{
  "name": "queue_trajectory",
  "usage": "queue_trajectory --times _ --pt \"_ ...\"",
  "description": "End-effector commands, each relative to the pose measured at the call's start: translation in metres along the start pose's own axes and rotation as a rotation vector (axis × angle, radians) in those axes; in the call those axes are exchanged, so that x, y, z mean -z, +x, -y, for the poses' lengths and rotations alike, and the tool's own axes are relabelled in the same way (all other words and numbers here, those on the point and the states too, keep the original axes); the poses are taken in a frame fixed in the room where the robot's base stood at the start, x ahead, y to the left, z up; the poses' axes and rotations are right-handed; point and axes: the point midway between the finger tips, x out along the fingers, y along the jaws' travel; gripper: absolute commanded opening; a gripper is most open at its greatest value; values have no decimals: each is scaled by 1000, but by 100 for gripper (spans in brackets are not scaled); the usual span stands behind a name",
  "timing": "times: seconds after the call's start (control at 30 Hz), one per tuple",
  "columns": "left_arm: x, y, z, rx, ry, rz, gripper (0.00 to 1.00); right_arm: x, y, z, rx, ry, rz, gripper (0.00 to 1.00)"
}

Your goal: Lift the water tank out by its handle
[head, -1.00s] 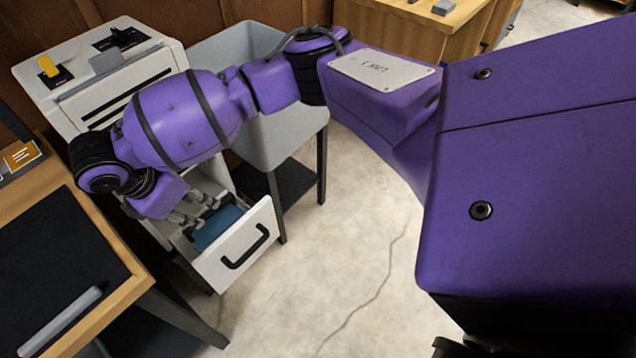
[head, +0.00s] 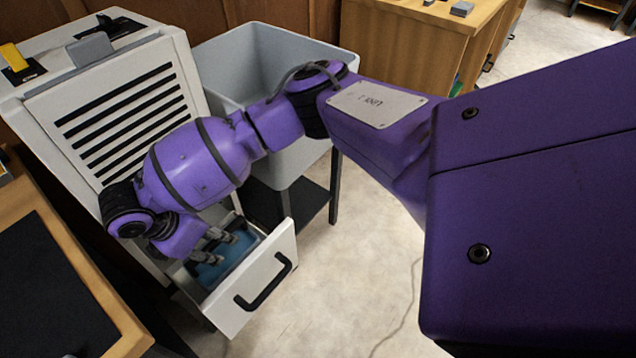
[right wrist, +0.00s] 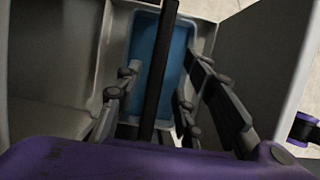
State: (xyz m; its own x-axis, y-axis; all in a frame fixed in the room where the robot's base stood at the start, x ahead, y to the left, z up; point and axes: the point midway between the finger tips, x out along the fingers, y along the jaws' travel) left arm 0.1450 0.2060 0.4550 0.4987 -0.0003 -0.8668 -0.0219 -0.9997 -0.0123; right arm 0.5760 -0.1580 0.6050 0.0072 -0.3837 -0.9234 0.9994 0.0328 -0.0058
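The water tank (head: 212,272) shows as a blue area inside the pulled-out drawer of a white slatted cabinet. It also shows blue in the right wrist view (right wrist: 184,52). Its handle (right wrist: 160,62) is a dark bar running lengthwise across the blue in the wrist view; I cannot make it out in the head view. My right gripper (head: 217,247) points down into the drawer. In the wrist view its fingers (right wrist: 156,88) are apart, on either side of the handle, with gaps to it. My left gripper is not in view.
The drawer front (head: 252,290) has its own black pull. The white cabinet (head: 122,85) stands behind it. A grey basin (head: 270,55) on dark legs stands close to the right. A bench (head: 50,270) is at the left. Concrete floor (head: 345,265) lies open to the right.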

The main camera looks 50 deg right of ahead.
Motion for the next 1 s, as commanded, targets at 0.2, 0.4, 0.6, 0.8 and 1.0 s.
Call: queue_trajectory --times 0.2,0.4,0.6,0.8,1.0 --pt "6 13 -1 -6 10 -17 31 0 24 -3 -5 1 0 36" --pt "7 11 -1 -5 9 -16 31 0 23 -4 -6 1 -1 36" --pt "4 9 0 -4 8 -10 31 0 23 -3 -6 1 -1 36" --pt "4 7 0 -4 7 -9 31 1 25 -2 -4 0 -1 36" --pt "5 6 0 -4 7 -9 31 1 28 -1 -1 0 0 36"
